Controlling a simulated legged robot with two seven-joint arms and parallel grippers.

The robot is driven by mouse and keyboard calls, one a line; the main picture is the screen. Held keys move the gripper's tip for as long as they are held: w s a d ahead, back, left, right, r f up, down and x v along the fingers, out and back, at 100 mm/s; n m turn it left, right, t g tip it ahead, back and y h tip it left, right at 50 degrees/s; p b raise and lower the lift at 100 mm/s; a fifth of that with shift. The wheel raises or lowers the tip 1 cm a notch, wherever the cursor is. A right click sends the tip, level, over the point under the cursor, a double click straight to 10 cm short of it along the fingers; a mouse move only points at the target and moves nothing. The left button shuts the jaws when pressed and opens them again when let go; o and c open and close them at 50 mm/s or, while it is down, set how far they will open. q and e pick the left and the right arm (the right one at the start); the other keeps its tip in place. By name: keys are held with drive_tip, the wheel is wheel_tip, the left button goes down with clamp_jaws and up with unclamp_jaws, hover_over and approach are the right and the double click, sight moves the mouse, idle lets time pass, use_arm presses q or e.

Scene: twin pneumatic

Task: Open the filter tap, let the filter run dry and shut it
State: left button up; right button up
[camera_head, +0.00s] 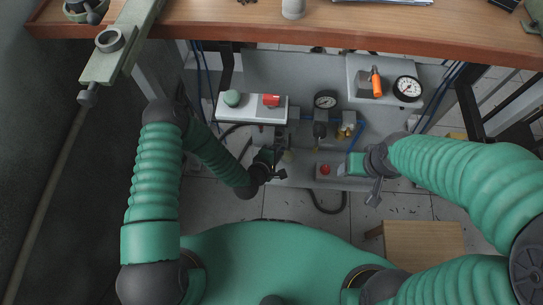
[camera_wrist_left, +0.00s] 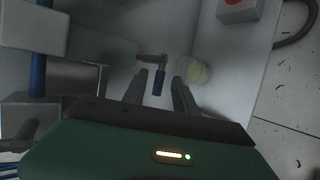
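A small tap with a blue lever (camera_wrist_left: 158,82) on a metal stem shows in the left wrist view. My left gripper (camera_wrist_left: 164,88) is open, with its two fingers either side of the blue lever and visible gaps to it. In the head view my left gripper (camera_head: 280,166) is low in front of the grey panel, below the white box; the lever cannot be made out there. A dark filter body (camera_head: 320,130) hangs under a round gauge (camera_head: 325,100).
A cream cup-like part (camera_wrist_left: 196,72) stands close by the right finger. A red button box (camera_head: 325,170) is at the panel's foot. A white box (camera_head: 252,107) bears a green knob and red switch. A wooden stool (camera_head: 425,245) stands front right; the bench edge (camera_head: 300,32) overhangs.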

use_arm(q)
drive_tip(key=p+v, duration=0.5)
drive_tip(key=v, duration=1)
drive_tip(key=shift+s+r, duration=0.2)
drive_tip(key=shift+s, duration=0.15)
drive_tip(key=shift+a, duration=0.1)
